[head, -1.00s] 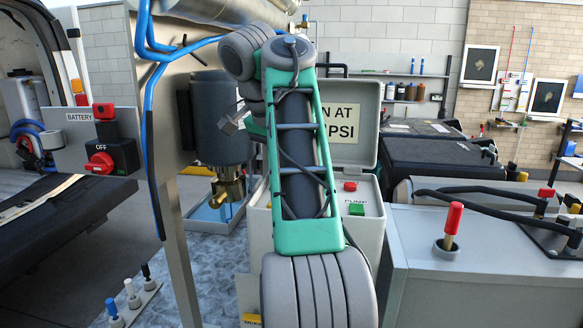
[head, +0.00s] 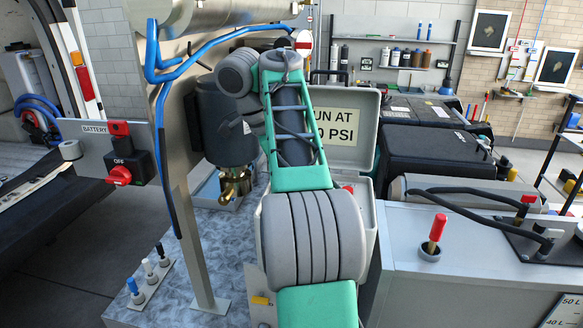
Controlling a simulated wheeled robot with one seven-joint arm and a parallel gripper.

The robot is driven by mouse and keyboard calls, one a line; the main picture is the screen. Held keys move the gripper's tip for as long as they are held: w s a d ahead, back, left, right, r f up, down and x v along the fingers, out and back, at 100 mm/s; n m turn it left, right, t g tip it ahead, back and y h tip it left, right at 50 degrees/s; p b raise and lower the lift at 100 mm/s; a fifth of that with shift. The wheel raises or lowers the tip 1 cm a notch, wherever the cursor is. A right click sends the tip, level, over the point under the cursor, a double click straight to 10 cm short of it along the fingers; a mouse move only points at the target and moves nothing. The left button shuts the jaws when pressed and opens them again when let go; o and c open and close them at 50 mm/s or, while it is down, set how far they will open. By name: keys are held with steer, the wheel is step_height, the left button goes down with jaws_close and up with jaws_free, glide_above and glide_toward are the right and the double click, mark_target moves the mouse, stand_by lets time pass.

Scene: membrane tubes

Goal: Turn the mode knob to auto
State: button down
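I cannot make out a mode knob marked auto; my arm covers much of the middle of the head view. A grey control box (head: 368,232) stands behind my arm with its lid (head: 358,165) raised. The lid label ends in "UN AT" and "0 PSI", partly covered. Only a bit of a red button (head: 348,189) shows on the box. My gripper (head: 232,127) seems to be the small grey part left of my arm, in front of a dark cylinder (head: 218,95). Its fingers are too unclear to tell open from shut.
A battery switch with a red knob (head: 119,175), near "OFF", is on a panel at left. A red-handled lever (head: 437,232) stands on the grey cabinet (head: 480,270) at right. Three small toggles (head: 150,269) and a metal post (head: 180,200) are left of my arm.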

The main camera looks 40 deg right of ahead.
stand_by(0.4)
steer(key=c, duration=1.1)
jaws_free()
steer(key=shift+f, duration=0.1)
